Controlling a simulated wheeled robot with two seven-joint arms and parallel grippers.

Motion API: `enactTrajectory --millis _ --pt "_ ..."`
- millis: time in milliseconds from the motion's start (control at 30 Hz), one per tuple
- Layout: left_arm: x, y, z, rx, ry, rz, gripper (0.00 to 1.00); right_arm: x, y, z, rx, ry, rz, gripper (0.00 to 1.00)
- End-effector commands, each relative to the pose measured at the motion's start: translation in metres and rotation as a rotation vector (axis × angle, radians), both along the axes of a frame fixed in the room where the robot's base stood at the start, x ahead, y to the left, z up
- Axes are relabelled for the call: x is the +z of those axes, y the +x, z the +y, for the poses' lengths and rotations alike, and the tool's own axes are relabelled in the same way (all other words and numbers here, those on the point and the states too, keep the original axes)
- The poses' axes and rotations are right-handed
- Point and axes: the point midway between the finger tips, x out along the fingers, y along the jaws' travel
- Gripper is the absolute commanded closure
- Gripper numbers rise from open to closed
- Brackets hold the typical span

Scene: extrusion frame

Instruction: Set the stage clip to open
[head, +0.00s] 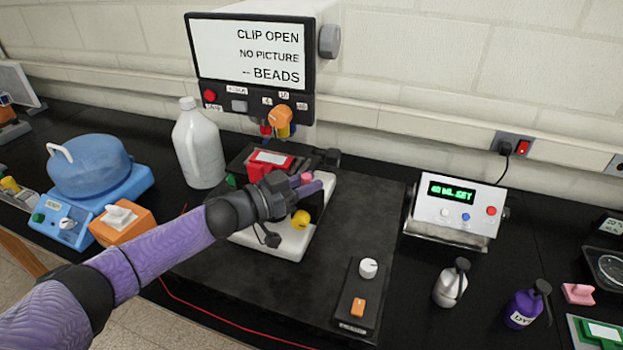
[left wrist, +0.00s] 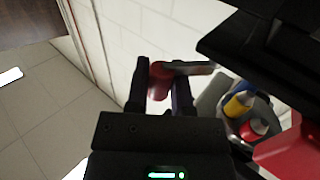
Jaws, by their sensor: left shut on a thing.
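The microscope (head: 253,55) stands at the back, and its screen (head: 262,58) reads "CLIP OPEN", "NO PICTURE" and "-- BEADS". Its white base (head: 318,225) is partly hidden by my left arm. My left gripper (head: 304,184) is at the stage, shut on the red knob of the stage clip lever (head: 306,177). In the left wrist view the red knob (left wrist: 158,79) sits between the fingers of my left gripper (left wrist: 158,90), with a grey rod running right from it. The rest of the clip is mostly hidden. My right gripper is not in view.
A white jug (head: 198,145) stands left of the microscope. A blue device (head: 90,180) and an orange box (head: 122,222) are further left. A control box (head: 357,300), a green-lit meter (head: 455,210) and two small bottles (head: 450,285) (head: 524,305) are at right.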

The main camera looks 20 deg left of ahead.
Motion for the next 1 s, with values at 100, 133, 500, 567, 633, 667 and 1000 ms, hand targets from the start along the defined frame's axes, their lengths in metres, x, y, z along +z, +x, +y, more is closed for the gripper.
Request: enactTrajectory --millis 100,133,500,567,633,667,1000 --pt "-0.002 -0.001 0.003 -0.064 0.003 -0.001 1.0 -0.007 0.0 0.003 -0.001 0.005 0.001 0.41" --pt "-0.002 -0.001 0.003 -0.079 0.002 -0.001 1.0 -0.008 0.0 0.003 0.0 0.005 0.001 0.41" --pt "-0.002 -0.005 0.006 -0.187 0.001 0.001 1.0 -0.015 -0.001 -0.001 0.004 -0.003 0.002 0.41" --pt "-0.001 -0.005 0.006 -0.193 0.001 0.001 1.0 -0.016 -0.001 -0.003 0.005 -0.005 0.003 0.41" --pt "-0.001 -0.005 0.006 -0.196 0.001 0.001 1.0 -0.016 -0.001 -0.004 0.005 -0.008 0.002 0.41" --pt "-0.001 -0.005 0.006 -0.197 0.001 0.001 1.0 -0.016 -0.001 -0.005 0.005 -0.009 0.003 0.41" --pt "-0.001 -0.005 0.006 -0.197 0.001 0.001 0.63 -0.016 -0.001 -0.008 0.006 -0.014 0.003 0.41"
